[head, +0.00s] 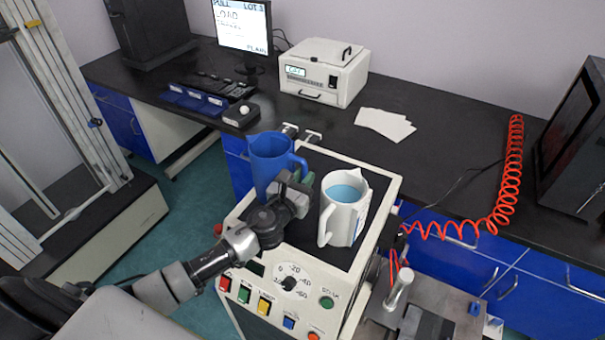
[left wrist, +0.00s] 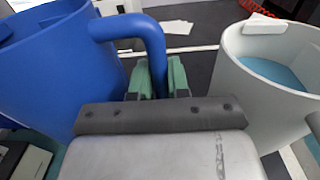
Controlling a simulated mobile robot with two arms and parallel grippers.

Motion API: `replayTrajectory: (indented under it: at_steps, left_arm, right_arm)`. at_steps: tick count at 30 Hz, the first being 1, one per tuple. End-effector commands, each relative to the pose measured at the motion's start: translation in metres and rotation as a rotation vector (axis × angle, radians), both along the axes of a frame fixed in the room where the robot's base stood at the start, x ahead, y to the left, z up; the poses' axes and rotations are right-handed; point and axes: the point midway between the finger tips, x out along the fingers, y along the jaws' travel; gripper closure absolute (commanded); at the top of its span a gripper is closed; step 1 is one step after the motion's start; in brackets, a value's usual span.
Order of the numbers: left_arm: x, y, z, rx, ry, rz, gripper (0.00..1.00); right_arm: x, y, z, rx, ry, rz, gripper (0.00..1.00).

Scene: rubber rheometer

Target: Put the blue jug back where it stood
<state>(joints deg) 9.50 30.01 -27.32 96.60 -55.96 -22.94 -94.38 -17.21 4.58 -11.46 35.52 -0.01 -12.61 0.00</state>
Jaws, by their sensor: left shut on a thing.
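The blue jug (head: 268,160) is upright at the left edge of the machine's black top, with its handle toward the right. My left gripper (head: 293,188) is shut on the handle. In the left wrist view the green fingertips (left wrist: 162,80) close around the handle, with the blue jug (left wrist: 60,70) to their left. The jug's base is hidden behind my gripper, so I cannot tell whether it touches the top. My right gripper is not in view.
A white jug (head: 345,215) holding blue liquid stands on the machine's black top (head: 330,165), close to the right of my left gripper. Buttons and a dial (head: 290,284) are on the machine's front. Behind, a black bench (head: 330,120) carries a white instrument (head: 322,72) and papers (head: 385,123).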

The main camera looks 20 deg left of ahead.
Motion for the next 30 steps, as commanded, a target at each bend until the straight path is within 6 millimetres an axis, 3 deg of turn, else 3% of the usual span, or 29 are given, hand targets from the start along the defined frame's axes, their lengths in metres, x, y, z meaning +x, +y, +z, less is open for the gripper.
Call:
replayTrajectory:
  at_steps: [9, 23, 24, 28, 30]
  left_arm:
    - [0.001, 0.000, -0.031, 0.005, -0.008, 0.001, 1.00]
    - [0.001, 0.000, -0.036, 0.006, -0.008, 0.000, 1.00]
    - [0.000, 0.000, -0.040, 0.000, 0.002, 0.000, 0.77]
    - [0.000, 0.000, -0.040, 0.000, 0.002, 0.000, 0.58]
    - [0.000, 0.000, -0.040, 0.000, 0.002, 0.000, 0.58]
  right_arm:
    - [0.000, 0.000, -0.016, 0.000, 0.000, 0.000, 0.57]
    - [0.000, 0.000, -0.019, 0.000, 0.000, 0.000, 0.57]
    - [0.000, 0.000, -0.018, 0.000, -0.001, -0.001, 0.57]
    - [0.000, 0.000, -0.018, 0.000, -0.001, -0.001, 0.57]
    - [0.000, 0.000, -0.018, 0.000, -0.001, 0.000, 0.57]
